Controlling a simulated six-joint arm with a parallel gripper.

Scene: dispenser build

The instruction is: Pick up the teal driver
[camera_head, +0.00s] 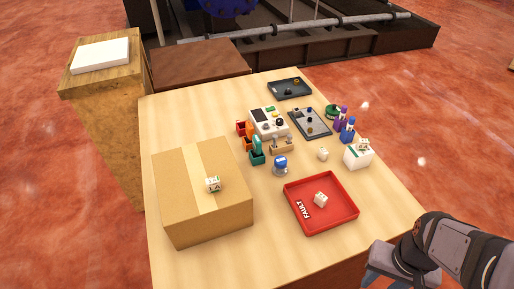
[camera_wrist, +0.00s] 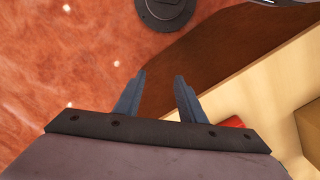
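A teal upright piece (camera_head: 257,144), which looks like the teal driver, stands in a small teal holder (camera_head: 257,158) near the middle of the table in the head view. Its details are too small to tell. It is not visible in the wrist view. My gripper (camera_wrist: 160,76) is open and empty in the wrist view, its two blue-grey fingers apart. In the head view my gripper is at the lower right, beside the table's right edge, well away from the teal piece.
Orange (camera_head: 247,143) and red (camera_head: 241,128) holders stand just behind the teal one. A blue-and-white item (camera_head: 280,166) and a wooden rack (camera_head: 282,147) are to its right. A cardboard box (camera_head: 165,205) is front left; a red FAULT tray (camera_head: 345,222) is front right.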

